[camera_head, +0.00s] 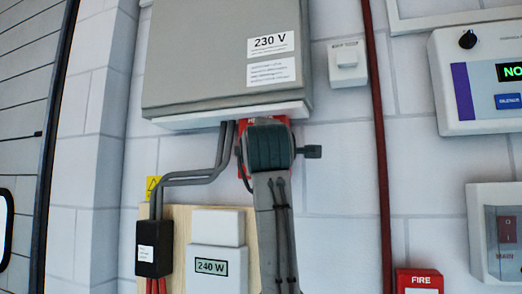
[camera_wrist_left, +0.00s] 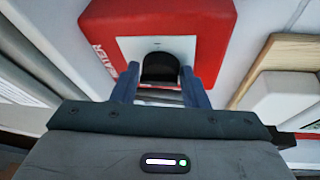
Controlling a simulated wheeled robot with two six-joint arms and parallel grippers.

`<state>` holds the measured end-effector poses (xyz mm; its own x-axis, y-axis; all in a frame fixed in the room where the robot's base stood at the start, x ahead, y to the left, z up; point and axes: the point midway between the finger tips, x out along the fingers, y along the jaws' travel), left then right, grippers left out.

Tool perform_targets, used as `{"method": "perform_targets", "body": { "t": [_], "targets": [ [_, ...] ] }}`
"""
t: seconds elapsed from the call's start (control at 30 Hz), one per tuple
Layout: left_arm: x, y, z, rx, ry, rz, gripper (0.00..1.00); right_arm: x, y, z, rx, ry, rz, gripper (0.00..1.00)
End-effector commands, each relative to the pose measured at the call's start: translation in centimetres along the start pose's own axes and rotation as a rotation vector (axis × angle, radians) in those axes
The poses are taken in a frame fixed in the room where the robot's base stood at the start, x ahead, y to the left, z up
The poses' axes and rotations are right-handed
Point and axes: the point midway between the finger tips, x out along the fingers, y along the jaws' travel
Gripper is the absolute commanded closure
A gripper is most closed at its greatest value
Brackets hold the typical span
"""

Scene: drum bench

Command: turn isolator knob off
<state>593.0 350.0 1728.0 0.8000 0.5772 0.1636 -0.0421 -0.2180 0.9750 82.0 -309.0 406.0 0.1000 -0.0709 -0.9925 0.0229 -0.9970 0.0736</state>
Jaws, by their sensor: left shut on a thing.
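The isolator is a red box (camera_wrist_left: 215,25) with a pale square plate (camera_wrist_left: 128,46) and a dark knob (camera_wrist_left: 160,66) in its middle, seen in the left wrist view. My left gripper (camera_wrist_left: 158,86) has its two blue-grey fingers on either side of the knob and is shut on it. In the head view my left gripper (camera_head: 268,145) covers most of the red box (camera_head: 244,172), so the knob is hidden there. The lettering on the box is partly hidden. My right gripper is not in view.
A grey 230 V cabinet (camera_head: 205,55) hangs just above my gripper. Grey conduits run down at left to a black box (camera_head: 154,248). A white 240 W meter (camera_head: 215,230) sits below left on a wooden board. A red pipe (camera_head: 379,130) stands to the right.

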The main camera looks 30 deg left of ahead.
Motion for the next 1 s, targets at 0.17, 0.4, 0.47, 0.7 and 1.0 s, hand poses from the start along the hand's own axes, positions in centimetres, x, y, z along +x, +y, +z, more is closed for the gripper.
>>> {"method": "perform_targets", "body": {
  "t": [0.17, 0.4, 0.47, 0.7, 1.0],
  "targets": [
    [0.0, -0.3, 0.1, -0.006, -0.001, -0.011, 0.83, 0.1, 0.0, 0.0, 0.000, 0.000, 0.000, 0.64],
    [0.0, -0.4, 0.2, -0.005, -0.001, -0.011, 0.83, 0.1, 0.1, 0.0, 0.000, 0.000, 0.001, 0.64],
    [0.0, -0.4, 0.2, -0.005, -0.001, -0.011, 0.50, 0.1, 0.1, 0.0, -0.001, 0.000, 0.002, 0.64],
    [0.0, -0.2, 0.1, -0.005, -0.001, -0.007, 0.40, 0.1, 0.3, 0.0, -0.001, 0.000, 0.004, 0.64],
    [-2.3, -0.5, 0.2, -0.008, -0.003, -0.003, 0.40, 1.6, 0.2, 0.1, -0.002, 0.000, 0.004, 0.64]
  ]
}}
